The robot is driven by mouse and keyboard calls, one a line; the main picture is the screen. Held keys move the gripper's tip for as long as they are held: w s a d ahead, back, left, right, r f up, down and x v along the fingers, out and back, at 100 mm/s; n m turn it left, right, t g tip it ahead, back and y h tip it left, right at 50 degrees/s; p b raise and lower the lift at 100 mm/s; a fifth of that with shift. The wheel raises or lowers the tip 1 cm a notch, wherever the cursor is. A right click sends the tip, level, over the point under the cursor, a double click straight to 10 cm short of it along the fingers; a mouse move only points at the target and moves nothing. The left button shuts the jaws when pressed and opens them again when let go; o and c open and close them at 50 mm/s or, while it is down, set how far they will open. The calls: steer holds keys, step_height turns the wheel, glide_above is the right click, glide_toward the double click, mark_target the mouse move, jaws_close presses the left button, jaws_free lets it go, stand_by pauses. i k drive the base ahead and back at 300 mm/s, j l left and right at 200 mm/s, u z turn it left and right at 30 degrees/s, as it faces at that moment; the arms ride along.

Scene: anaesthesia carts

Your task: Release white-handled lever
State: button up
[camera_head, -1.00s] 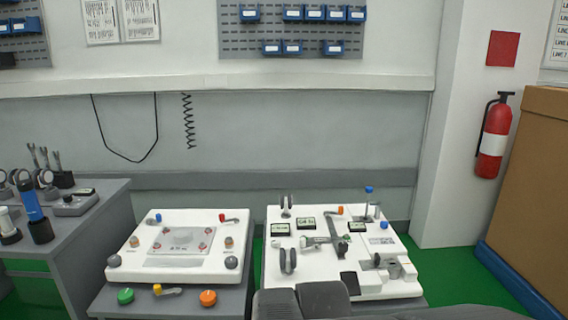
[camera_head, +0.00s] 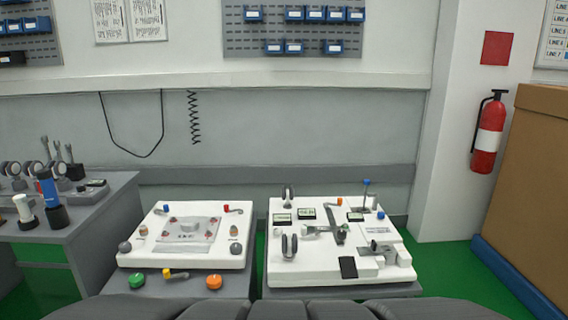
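Two white panels stand side by side on grey carts, the left panel (camera_head: 150,258) and the right panel (camera_head: 285,267). On the right panel, a short lever with a pale, whitish end (camera_head: 310,230) lies roughly level left of a dark slanted bar (camera_head: 335,226). It is small, and I cannot tell whether it is the white-handled lever or whether it is latched. My gripper is not in view; only dark grey parts of my own arm show along the bottom edge.
The right panel also has a blue-tipped upright lever (camera_head: 366,184), an orange-tipped lever (camera_head: 340,201) and grey rings. Green (camera_head: 137,281) and orange (camera_head: 214,282) knobs sit before the left panel. A grey bench (camera_head: 110,205) stands left, a cardboard box (camera_head: 535,190) right.

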mark_target(304, 232)
steer(key=k+u, duration=0.15)
steer(key=k, duration=0.15)
steer(key=k+j+z, duration=0.1)
steer(key=k, duration=0.3)
steer(key=i, duration=2)
